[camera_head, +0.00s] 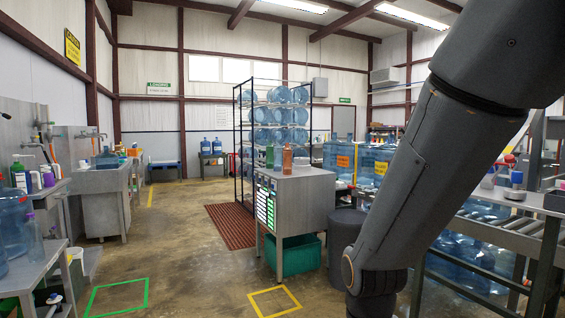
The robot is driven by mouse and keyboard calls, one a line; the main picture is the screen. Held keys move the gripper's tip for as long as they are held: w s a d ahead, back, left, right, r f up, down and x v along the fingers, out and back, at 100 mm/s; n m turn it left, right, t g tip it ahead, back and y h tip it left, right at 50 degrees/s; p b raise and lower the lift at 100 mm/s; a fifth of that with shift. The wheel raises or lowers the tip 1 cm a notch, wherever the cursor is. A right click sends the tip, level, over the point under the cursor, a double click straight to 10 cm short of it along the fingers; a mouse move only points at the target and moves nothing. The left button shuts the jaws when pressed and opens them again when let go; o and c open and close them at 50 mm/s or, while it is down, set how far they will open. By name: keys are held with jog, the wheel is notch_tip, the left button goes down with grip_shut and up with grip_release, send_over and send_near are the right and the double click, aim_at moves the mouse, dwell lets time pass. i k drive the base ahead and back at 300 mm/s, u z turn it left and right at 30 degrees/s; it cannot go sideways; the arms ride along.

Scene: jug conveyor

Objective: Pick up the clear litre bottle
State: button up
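A clear bottle (34,240) with a purple cap stands upright on the metal bench (36,270) at the left edge, next to a large blue jug (12,228). It looks like the clear litre bottle, though its size is hard to judge. Two other bottles, one greenish (270,157) and one orange-brown (287,160), stand on the grey cabinet (305,190) in the middle. My arm comes down from the upper right, far from the left bench. My gripper is below the bottom edge of the picture and cannot be seen.
A grey bin (346,240) stands beside the cabinet, with a green crate (296,258) under it. A roller conveyor (500,225) runs along the right. A jug rack (240,140) stands behind. The floor between left bench and cabinet is clear, with green and yellow marked squares.

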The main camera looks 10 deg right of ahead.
aim_at(278, 150)
jog(key=u, duration=0.15)
jog(key=i, duration=0.5)
jog(key=u, duration=0.45)
jog(key=i, duration=1.75)
jog(key=u, duration=0.35)
jog(key=i, duration=3.6)
jog(key=z, duration=1)
jog(key=i, duration=1.4)
jog(key=z, duration=1)
